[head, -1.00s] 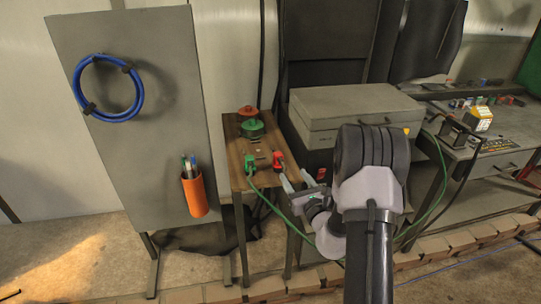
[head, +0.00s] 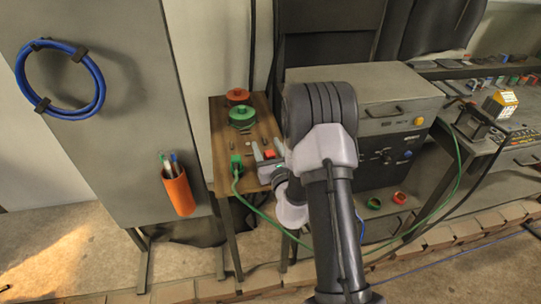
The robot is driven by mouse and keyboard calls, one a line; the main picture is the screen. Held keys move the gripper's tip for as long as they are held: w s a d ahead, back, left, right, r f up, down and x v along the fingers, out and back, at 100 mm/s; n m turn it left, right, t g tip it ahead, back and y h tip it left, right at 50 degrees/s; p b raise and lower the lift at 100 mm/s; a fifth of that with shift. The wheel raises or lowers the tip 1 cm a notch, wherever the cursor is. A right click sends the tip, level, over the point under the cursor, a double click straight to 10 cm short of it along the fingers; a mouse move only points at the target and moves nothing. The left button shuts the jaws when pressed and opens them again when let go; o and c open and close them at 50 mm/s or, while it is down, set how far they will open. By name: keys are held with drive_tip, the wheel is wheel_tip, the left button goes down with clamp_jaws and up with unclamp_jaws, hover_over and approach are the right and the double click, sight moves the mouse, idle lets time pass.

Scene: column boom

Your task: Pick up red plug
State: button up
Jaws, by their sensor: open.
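The red plug (head: 269,155) is on the right part of the small wooden table (head: 222,140). My gripper (head: 266,153) is over it, with its two fingers apart on either side of the plug as seen from the head. Whether the fingers touch the plug cannot be told. The lower side of the plug is hidden by my gripper.
A green plug (head: 237,163) with a green cable stands just left of my gripper. Green (head: 241,115) and red (head: 237,96) round pieces sit at the table's back. A grey board (head: 110,130) with a blue hose stands left; a grey cabinet (head: 375,95) stands right.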

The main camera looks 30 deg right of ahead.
drive_tip(key=shift+s+a, duration=0.1)
clamp_jaws()
